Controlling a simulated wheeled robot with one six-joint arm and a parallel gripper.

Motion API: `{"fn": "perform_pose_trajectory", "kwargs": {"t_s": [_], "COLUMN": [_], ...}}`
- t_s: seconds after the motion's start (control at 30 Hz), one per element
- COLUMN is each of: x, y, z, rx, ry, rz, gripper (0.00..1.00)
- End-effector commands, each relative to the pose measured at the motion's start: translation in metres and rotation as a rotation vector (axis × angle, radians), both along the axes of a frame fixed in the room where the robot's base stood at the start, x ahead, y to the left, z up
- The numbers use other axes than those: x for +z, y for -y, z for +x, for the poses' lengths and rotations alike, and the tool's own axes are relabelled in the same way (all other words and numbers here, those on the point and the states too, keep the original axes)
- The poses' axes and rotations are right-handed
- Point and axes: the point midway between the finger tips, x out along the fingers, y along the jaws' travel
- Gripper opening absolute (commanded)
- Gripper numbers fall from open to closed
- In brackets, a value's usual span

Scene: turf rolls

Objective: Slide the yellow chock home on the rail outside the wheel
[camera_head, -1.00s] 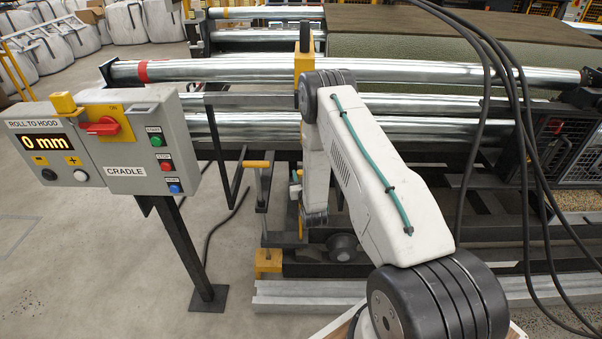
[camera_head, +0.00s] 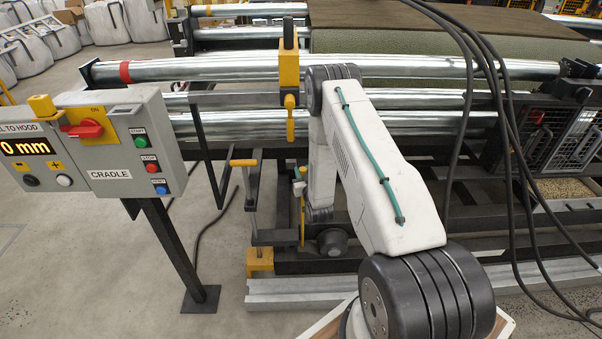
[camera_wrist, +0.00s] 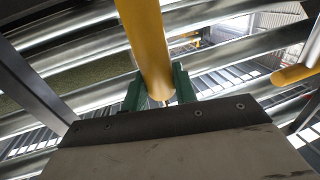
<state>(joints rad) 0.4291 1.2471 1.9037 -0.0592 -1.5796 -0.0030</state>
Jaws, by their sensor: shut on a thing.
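The yellow chock (camera_head: 260,262) sits low on the grey rail (camera_head: 290,291), left of the dark wheel (camera_head: 333,243), with a gap between them. A grey post with a yellow grip (camera_head: 245,162) rises above it. In the wrist view, my gripper (camera_wrist: 158,90) has its green fingers closed around a thick yellow bar (camera_wrist: 146,45). An upright yellow bar (camera_head: 302,210) shows beside my wrist in the head view. I cannot tell how the held bar joins the chock.
The control box (camera_head: 125,145) stands on a post at left; its display reads 0 mm. Shiny rollers (camera_head: 215,68) run behind my arm, with a yellow bracket (camera_head: 289,72) on them. Black cables (camera_head: 505,130) hang at right. Another yellow grip (camera_wrist: 295,73) is at right in the wrist view.

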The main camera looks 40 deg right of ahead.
Motion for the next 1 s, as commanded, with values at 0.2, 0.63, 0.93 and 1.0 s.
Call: {"fn": "perform_pose_trajectory", "kwargs": {"t_s": [0.2,0.63,0.93,1.0], "x": [0.002,-0.001,-0.001,-0.001], "y": [0.001,0.000,-0.012,-0.016], "z": [0.001,-0.001,-0.033,-0.044], "rx": [0.000,0.000,-0.001,-0.001], "ry": [0.004,-0.002,-0.003,-0.003], "rz": [-0.003,0.002,0.001,0.001], "gripper": [0.00,0.54,0.54,0.54]}}
